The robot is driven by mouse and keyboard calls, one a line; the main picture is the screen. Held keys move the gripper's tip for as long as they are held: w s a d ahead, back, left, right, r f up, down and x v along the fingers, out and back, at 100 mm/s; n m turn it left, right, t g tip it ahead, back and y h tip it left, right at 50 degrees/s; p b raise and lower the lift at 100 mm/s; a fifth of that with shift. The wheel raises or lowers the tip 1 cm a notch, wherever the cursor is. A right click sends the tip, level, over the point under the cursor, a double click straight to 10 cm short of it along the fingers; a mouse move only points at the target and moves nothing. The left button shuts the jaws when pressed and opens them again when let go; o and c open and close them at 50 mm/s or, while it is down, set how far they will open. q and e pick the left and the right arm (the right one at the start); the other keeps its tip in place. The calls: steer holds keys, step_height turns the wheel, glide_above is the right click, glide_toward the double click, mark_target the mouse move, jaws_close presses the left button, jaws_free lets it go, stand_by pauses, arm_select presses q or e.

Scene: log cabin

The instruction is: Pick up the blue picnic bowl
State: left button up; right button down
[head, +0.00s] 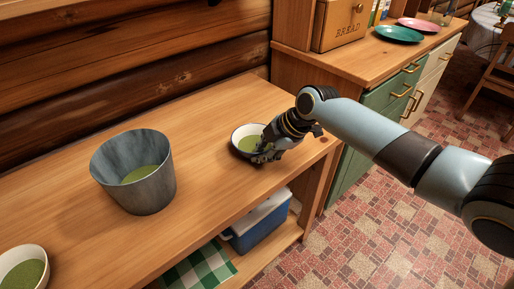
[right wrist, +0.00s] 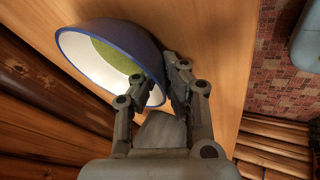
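The blue picnic bowl (head: 246,140) stands on the wooden counter, just left of my right gripper (head: 265,153). It has a white inside with green contents. In the right wrist view the bowl (right wrist: 122,32) shows its dark blue outer wall and white inside. My right gripper (right wrist: 158,80) has its fingers on either side of the bowl's wall, one over the inside and one against the outside. The fingers look closed on the wall, though the contact is partly hidden. The bowl looks to be at counter level. My left gripper is not in view.
A grey bucket (head: 152,196) with green contents stands left of the bowl. A white bowl (head: 10,262) is at the lower left corner. Below the counter are a blue cooler (head: 262,226) and a green checked cloth (head: 200,270). A log wall runs behind; counter between bucket and bowl is clear.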

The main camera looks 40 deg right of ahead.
steer(key=shift+r, duration=0.1)
step_height(320, 180, up, 4)
steer(key=shift+f, duration=0.1)
steer(key=s+d+r+p, duration=0.1)
steer(key=s+d+r, duration=0.5)
steer(key=s, duration=0.3)
steer(key=shift+s+d+r, duration=0.15)
steer(key=shift+s+r, duration=0.25)
steer(key=shift+r, duration=0.15)
